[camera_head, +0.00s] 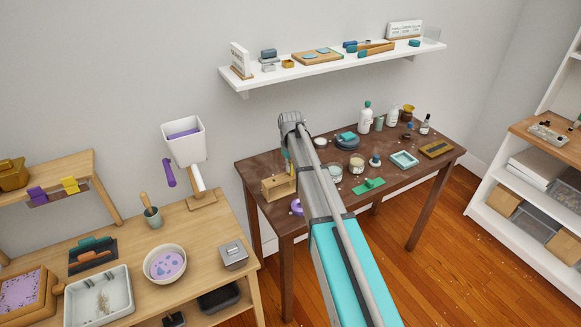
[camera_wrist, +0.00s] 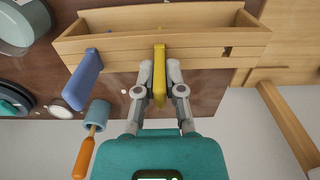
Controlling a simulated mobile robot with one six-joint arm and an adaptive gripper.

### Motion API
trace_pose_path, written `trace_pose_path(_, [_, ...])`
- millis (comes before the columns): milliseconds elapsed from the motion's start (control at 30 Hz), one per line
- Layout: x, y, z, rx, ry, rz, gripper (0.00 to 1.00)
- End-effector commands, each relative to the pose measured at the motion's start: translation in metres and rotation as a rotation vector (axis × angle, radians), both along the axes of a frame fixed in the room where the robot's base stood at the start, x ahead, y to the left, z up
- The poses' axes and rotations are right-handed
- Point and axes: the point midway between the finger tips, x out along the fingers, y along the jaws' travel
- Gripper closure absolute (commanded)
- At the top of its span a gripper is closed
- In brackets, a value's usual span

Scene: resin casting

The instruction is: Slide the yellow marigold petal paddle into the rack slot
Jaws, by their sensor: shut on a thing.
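The yellow paddle (camera_wrist: 160,80) stands upright in the wrist view, with its far end against the front wall of the wooden rack (camera_wrist: 210,55). It lines up with the middle of that wall; how deep it sits in a slot is hard to tell. My gripper (camera_wrist: 159,70) is shut on the yellow paddle, one finger on each side. A blue paddle (camera_wrist: 82,80) sits in the rack wall to the left, and a dark empty slot (camera_wrist: 227,52) shows to the right. In the head view the rack (camera_head: 278,187) stands at the dark table's left end, partly hidden by my arm.
A blue-grey cup with an orange-handled tool (camera_wrist: 88,145) shows lower left in the wrist view. On the dark table (camera_head: 330,205) are a green piece (camera_head: 369,186), a teal frame (camera_head: 404,160), jars and bottles. A white shelf (camera_head: 335,68) hangs above.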

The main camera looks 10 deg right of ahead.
Motion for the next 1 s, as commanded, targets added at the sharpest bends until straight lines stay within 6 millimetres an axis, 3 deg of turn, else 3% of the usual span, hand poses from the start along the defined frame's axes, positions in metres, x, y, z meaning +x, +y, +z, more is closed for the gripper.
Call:
trace_pose_path(233, [0.0,0.0001,0.0001,0.0,0.0,0.0,1.0])
trace_pose_path(267, [0.0,0.0001,0.0001,0.0,0.0,0.0,0.84])
trace_pose_path(467, [0.0,0.0001,0.0001,0.0,0.0,0.0,0.47])
trace_pose_path(1000, [0.0,0.0001,0.0042,0.0,0.0,0.0,0.47])
